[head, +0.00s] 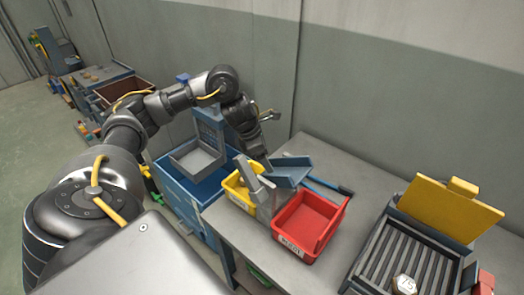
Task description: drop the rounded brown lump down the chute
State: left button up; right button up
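I cannot make out the rounded brown lump for certain in the head view. A sloped blue-grey trough (290,171), which looks like the chute, stands on the grey bench behind a red bin. A grey upright piece (267,200) stands between the red bin (308,226) and a yellow bin (240,190). My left arm reaches in from the left and bends down. My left gripper (260,157) is near the trough's upper left side; its fingers are too small and dark to tell whether they are open or hold anything. My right gripper is out of view.
A ribbed tray (411,258) with a raised yellow lid (450,208) is at right, with a pale numbered piece (404,285) at its front. A blue cabinet (188,190) bears a grey open tray (197,158). A blue-handled tool (330,185) lies behind the red bin.

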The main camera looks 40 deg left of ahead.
pick_arm(q)
jog(key=p+v, duration=0.2)
jog(key=v, duration=0.8)
jog(key=shift+s+r, duration=0.15)
jog(key=shift+r, duration=0.05)
jog(key=shift+a, duration=0.1)
dwell(0.9)
